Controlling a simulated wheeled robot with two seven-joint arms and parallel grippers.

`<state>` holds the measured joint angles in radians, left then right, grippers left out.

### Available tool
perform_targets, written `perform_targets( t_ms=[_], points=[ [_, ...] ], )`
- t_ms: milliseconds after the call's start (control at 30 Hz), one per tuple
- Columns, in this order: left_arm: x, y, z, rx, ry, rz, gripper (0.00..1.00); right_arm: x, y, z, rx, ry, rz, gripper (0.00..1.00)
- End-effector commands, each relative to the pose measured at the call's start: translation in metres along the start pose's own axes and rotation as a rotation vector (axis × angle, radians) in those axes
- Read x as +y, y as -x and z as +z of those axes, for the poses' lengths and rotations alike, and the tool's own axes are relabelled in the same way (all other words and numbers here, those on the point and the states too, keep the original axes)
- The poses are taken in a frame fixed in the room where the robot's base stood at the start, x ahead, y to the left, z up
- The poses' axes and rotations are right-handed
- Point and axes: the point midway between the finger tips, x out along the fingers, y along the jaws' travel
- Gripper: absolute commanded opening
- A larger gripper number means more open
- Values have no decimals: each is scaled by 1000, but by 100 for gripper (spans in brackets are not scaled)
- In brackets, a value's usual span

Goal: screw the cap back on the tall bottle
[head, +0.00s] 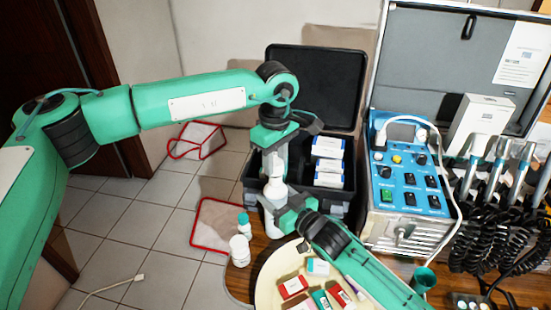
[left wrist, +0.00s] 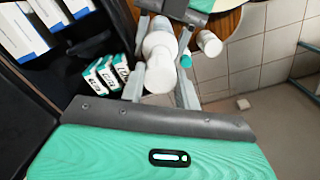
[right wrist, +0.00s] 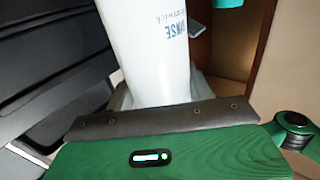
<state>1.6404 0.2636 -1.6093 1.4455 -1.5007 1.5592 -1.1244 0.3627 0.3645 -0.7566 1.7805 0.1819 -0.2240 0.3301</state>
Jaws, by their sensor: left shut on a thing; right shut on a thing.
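The tall white bottle (head: 271,224) stands upright near the left edge of the wooden table. It fills the middle of the right wrist view (right wrist: 150,50), with blue lettering on its side. My right gripper (head: 274,203) is shut around the bottle's body. My left gripper (head: 273,160) comes from above and is shut on the white cap (left wrist: 159,78), at the bottle's top end. In the left wrist view the cap is in line with the bottle (left wrist: 160,42). I cannot tell whether its thread is engaged.
A small teal-capped bottle (head: 243,223) and a white bottle (head: 240,250) stand close on the left. A cream round tray (head: 268,290) with several small boxes is in front. A black case (head: 318,80) stands behind, and a blue control unit (head: 405,180) on the right.

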Motion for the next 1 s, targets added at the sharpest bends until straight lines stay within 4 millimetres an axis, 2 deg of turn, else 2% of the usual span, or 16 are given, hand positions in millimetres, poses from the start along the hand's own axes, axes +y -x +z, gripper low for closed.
perform_targets(
  t_ms=[533,833,1000],
  points=[
    [0,-4,0,0,0,1,11,0,0,0,-1,0,0,13],
    [0,-19,0,-1,0,1,12,0,0,0,-1,0,0,13],
    [0,-21,0,0,-1,2,11,0,0,0,-1,0,0,13]
  ],
)
